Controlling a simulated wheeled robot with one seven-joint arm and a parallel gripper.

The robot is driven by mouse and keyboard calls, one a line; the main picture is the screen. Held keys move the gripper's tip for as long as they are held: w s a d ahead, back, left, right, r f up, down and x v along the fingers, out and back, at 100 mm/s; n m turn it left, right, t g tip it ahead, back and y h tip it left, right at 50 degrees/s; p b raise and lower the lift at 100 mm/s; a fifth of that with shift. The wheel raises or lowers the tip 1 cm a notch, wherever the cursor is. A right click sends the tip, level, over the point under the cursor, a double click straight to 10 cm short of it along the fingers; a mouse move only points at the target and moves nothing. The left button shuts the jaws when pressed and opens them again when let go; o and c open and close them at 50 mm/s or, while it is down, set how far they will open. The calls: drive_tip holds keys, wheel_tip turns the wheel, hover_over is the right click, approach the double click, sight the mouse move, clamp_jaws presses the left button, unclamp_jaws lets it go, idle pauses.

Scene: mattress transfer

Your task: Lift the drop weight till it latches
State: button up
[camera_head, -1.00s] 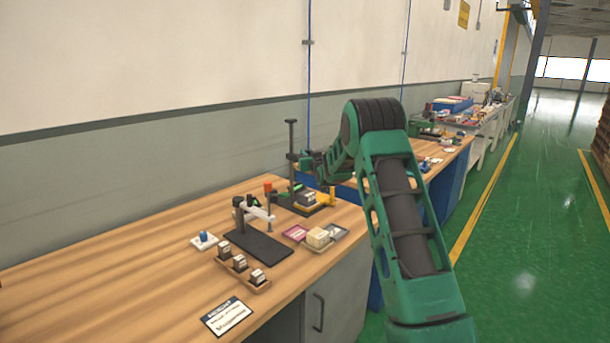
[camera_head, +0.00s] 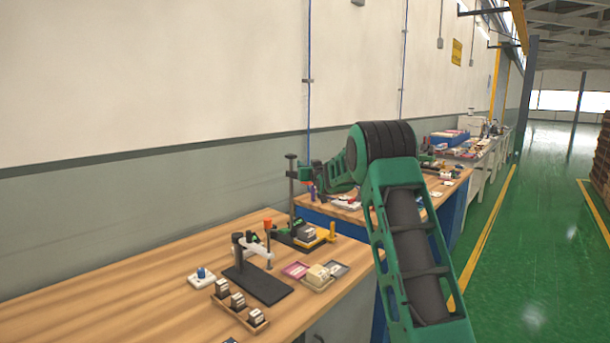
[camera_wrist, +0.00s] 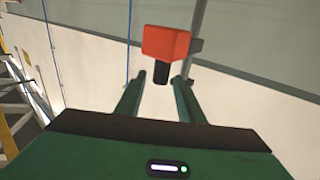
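In the wrist view a red block with a short black knob (camera_wrist: 161,73) shows beyond my fingers; I take it to be the drop weight (camera_wrist: 167,43). It sits beside a grey upright post (camera_wrist: 198,40), and a small bracket shows between them. My gripper (camera_wrist: 160,78) is open, its two green fingers on either side of the knob with a gap at each side. In the head view my gripper (camera_head: 308,172) is close to the upper part of the dark post (camera_head: 291,185). The weight cannot be made out clearly there.
On the wooden bench (camera_head: 140,280) stands a black-based stand with a grey arm (camera_head: 252,250). Near it are a tray of small blocks (camera_head: 240,305), a white dish (camera_head: 202,279) and small trays (camera_head: 318,277). A second bench (camera_head: 345,212) lies behind. The wall is close on the left.

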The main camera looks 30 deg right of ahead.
drive_tip(key=shift+f, duration=0.45)
drive_tip(key=shift+s+f, duration=0.1)
drive_tip(key=shift+s, duration=0.2)
drive_tip(key=v, duration=1)
